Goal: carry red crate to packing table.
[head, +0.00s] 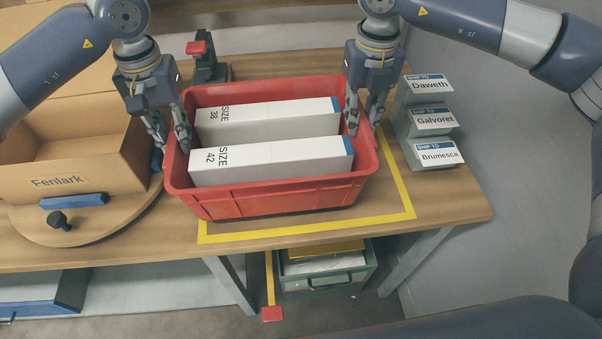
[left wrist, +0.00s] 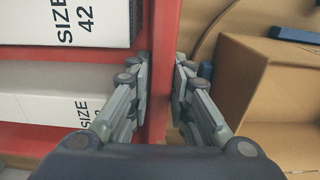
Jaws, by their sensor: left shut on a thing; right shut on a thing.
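The red crate (head: 285,203) is at the wooden packing table (head: 455,207), over the area marked by yellow tape (head: 398,187). Two white boxes lie in it, one marked size 38 (head: 268,119) and one marked size 42 (head: 270,161). My left gripper (head: 170,140) is shut on the crate's left wall; in the left wrist view its fingers (left wrist: 160,88) are on both sides of the red rim (left wrist: 162,40). My right gripper (head: 364,128) is shut on the crate's right wall. I cannot tell whether the crate's bottom touches the table.
An open cardboard box (head: 75,160) marked Fenlark stands on a round turntable (head: 90,228) at left. A stepped rack with ship-to labels (head: 430,122) stands right of the crate. A small stand with a red top (head: 205,65) is behind. A green bin (head: 325,278) is under the table.

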